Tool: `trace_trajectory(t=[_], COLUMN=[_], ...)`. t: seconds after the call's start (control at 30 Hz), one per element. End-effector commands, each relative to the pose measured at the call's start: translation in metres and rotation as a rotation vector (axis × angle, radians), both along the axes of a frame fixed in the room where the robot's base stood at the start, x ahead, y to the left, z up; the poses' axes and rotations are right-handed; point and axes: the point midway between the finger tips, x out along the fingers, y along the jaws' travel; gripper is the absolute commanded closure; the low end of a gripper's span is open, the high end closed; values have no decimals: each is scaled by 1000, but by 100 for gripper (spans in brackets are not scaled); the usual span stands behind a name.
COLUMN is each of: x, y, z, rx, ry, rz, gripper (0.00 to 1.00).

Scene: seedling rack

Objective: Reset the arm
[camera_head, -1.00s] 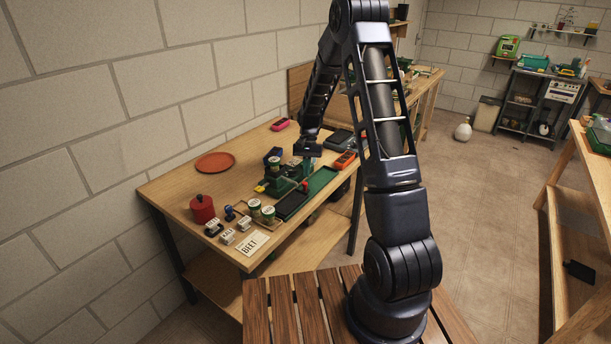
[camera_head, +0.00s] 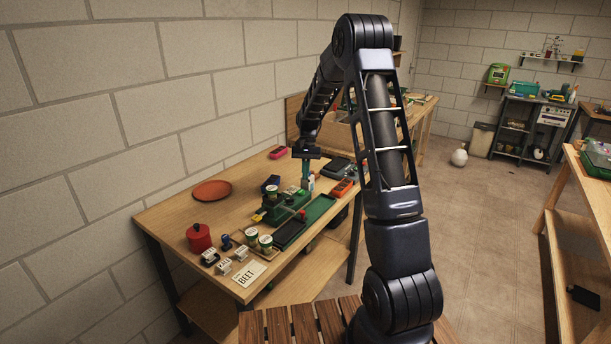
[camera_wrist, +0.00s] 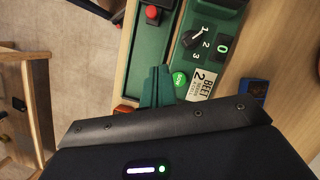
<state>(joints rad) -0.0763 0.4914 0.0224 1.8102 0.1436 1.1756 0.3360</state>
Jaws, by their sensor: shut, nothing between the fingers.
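My gripper (camera_head: 306,183) hangs fingers-down over the wooden bench, above the right side of a green machine (camera_head: 283,213). Its green fingers show in the wrist view (camera_wrist: 156,85), shut together with nothing between them. In the wrist view the machine's panel (camera_wrist: 200,62) has a black dial marked 1, 2, 3, a lit green digit, a round green button and a "BEET 2" label. A green tray (camera_wrist: 147,48) and a red button (camera_wrist: 152,12) lie beside the panel. I cannot tell how far the fingertips are above the machine.
The bench (camera_head: 165,220) holds a red lidded pot (camera_head: 199,238), a terracotta saucer (camera_head: 212,190), small pots, a BEET card (camera_head: 249,275), a black tray (camera_head: 288,233), an orange device (camera_head: 343,187) and a pink device (camera_head: 279,153). A block wall stands behind. Open floor lies right.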

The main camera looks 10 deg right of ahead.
Motion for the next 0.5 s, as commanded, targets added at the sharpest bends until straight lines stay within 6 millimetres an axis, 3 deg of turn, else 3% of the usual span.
trace_trajectory(t=[0.17, 0.5], x=[-3, -47], y=[-2, -18], z=[7, 76], rx=[0, 0], ry=[-11, -124], rz=[3, 44], gripper=[100, 100])
